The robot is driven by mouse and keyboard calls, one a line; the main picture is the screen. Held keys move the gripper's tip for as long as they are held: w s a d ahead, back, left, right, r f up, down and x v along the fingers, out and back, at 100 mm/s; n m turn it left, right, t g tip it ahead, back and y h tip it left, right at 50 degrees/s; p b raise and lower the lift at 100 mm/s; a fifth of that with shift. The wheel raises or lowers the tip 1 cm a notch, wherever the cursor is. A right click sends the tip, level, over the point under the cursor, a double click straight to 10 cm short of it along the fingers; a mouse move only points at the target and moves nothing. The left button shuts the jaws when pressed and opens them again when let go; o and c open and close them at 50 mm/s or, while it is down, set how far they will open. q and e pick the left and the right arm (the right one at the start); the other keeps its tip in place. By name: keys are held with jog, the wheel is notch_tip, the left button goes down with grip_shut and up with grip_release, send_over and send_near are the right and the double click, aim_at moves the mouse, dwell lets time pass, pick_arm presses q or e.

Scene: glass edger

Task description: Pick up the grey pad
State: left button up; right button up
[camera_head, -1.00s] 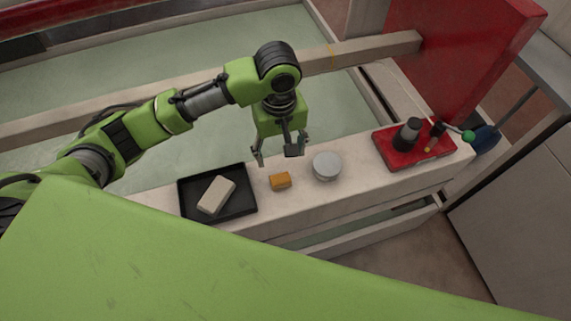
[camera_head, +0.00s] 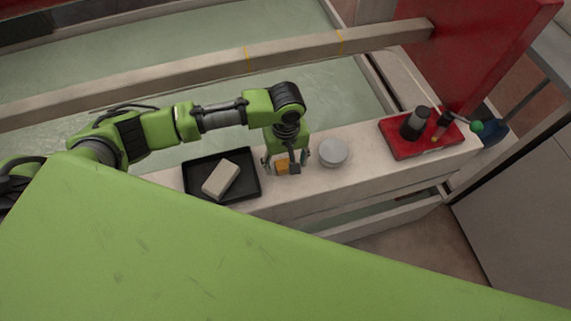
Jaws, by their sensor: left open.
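A round grey pad (camera_head: 333,152) lies on the pale ledge, right of my left gripper. A pale grey-beige block (camera_head: 221,179) lies in a black tray (camera_head: 253,190) to the gripper's left; I cannot tell for sure which of the two the task means. My left gripper (camera_head: 284,167) points down, open, with its fingers on either side of a small orange block (camera_head: 282,168). Contact with the orange block cannot be told. The round pad stands apart from the fingers. My right gripper is not in view.
A red tray (camera_head: 400,148) with a dark cylinder (camera_head: 415,123) and a small tool stands at the ledge's right end. A long beam (camera_head: 200,75) runs behind my left arm. The ledge between the round pad and the red tray is clear.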

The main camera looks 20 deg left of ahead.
pick_arm(q)
jog(key=c, duration=0.9)
jog(key=shift+r, duration=0.55)
jog(key=s+d+r, duration=0.8)
jog(key=d+r, duration=0.3)
jog(key=r, duration=0.1)
jog(key=shift+d+p, duration=0.3)
jog(key=shift+p, duration=0.1)
jog(key=a+r+m, duration=0.3)
jog(key=a+r, duration=0.2)
jog(key=a, duration=0.3)
jog(key=a+r+m, duration=0.3)
jog(key=a+r, duration=0.3)
jog(key=a, duration=0.3)
jog(key=shift+w+a+r+m, duration=0.15)
jog(key=shift+r+m, duration=0.1)
jog(key=shift+m, duration=0.15)
